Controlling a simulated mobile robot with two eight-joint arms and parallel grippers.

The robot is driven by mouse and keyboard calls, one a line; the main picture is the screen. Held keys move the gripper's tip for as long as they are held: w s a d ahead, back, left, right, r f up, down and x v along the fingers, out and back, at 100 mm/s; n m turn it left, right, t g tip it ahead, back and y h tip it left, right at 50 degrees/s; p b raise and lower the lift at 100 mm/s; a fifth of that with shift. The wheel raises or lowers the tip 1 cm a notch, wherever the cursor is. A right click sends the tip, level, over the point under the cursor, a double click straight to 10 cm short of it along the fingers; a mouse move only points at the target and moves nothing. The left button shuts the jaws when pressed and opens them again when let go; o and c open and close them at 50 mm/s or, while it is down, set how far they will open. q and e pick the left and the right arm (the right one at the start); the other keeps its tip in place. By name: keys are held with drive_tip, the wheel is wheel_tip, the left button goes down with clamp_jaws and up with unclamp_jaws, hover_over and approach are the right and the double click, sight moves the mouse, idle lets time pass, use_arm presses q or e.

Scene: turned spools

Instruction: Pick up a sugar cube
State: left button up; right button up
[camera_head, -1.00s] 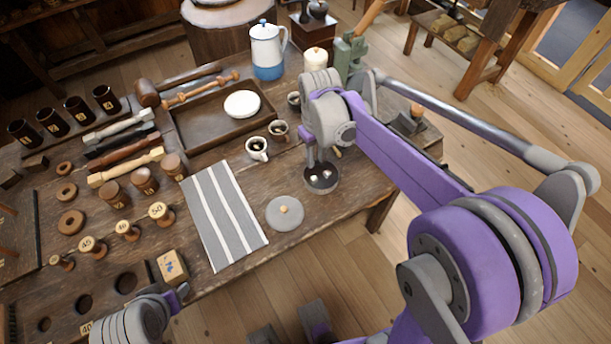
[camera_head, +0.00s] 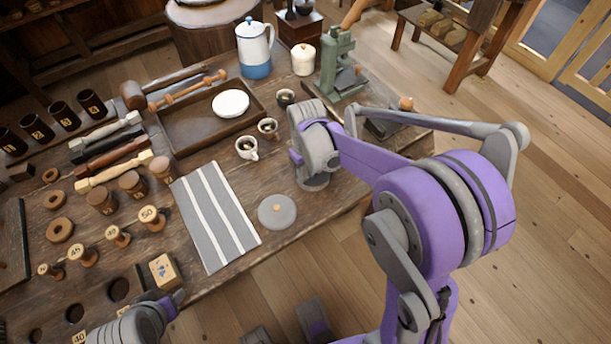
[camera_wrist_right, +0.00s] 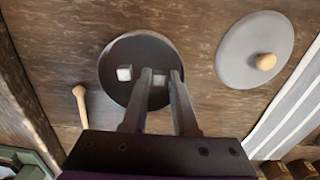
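A dark round bowl (camera_wrist_right: 112,68) holds two white sugar cubes in the right wrist view. One sugar cube (camera_wrist_right: 124,72) lies left of my fingers. Another sugar cube (camera_wrist_right: 159,81) shows between the two fingers of my right gripper (camera_wrist_right: 161,76). The fingers stand apart, one on each side of that cube; I cannot tell whether they touch it. In the head view my right wrist hides the fingers and cubes, and only the rim of the bowl (camera_head: 313,186) shows. My left gripper (camera_head: 172,303) is at the lower left, its opening unclear.
A grey lid (camera_head: 277,214) with a wooden knob lies beside the bowl, left of it in the head view. A small wooden peg-like piece (camera_wrist_right: 80,105) lies near the bowl.

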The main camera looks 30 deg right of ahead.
clamp_jaws()
